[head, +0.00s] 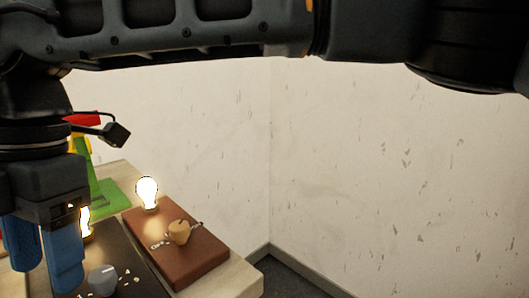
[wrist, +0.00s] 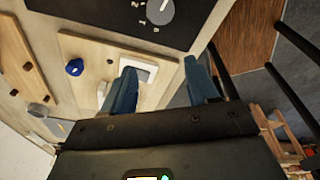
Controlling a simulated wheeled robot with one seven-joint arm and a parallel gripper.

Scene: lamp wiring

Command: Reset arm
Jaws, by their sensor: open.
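My gripper (head: 43,268) hangs at the lower left of the head view with its blue fingers pointing down. In the wrist view my gripper (wrist: 159,66) shows its two blue fingers spread apart with nothing between them. A dark panel with a grey dial (head: 103,280) lies beside the fingers; the dial also shows in the wrist view (wrist: 160,12). A lit bulb (head: 147,192) stands on a reddish-brown board (head: 190,262). A second lit bulb (head: 85,221) is partly hidden behind my gripper.
A round wooden knob (head: 180,232) sits on the brown board. A green piece (head: 104,194) stands farther back. In the wrist view a pale wooden board (wrist: 95,50) carries a blue knob (wrist: 75,67) and a white switch plate (wrist: 138,70). Bare walls stand at the right.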

